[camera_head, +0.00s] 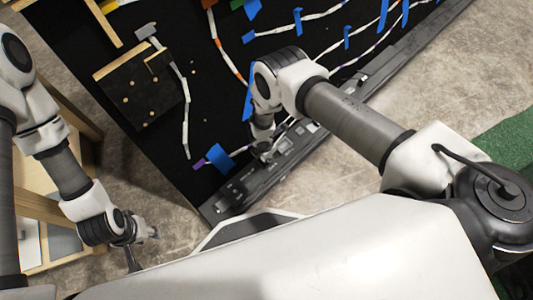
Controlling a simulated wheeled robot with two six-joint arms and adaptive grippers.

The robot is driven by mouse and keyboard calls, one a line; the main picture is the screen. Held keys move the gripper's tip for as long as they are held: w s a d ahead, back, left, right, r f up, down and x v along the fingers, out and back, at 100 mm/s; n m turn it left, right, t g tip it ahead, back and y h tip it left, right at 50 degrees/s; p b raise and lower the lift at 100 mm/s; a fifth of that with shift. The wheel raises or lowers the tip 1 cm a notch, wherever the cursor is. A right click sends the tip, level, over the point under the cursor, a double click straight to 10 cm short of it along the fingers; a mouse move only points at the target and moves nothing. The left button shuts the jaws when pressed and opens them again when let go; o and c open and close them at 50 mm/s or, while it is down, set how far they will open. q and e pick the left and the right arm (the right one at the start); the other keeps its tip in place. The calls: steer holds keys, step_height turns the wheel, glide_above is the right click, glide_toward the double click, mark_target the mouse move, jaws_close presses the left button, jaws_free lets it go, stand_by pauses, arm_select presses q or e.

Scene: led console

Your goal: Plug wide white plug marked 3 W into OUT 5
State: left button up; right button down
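A light grey-white plug (147,31) on a white cable lies on the black board at the upper left; no marking is readable. I cannot tell whether it is the plug marked 3 W. A dark console strip (235,190) with small light sockets or labels runs along the board's lower edge; OUT 5 cannot be read. My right gripper (264,152) points down at this strip. Its fingers are small and partly hidden by its wrist, and I cannot tell whether it holds anything. My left gripper (143,246) is open and empty, off the board at the lower left.
Several white cables with coloured bands run over the black board (185,60), held by blue tape (219,158). A dark block with wooden edges (140,90) sits on it. A wooden frame (45,210) stands at the left.

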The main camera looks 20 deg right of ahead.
steer(key=shift+f, duration=0.1)
stand_by(0.3)
steer(key=shift+f+b, duration=0.3)
steer(key=shift+b, duration=0.1)
steer(key=shift+f+b, duration=0.45)
stand_by(0.8)
steer(key=c, duration=0.9)
jaws_free()
steer(key=shift+o, duration=0.2)
steer(key=o, duration=0.6)
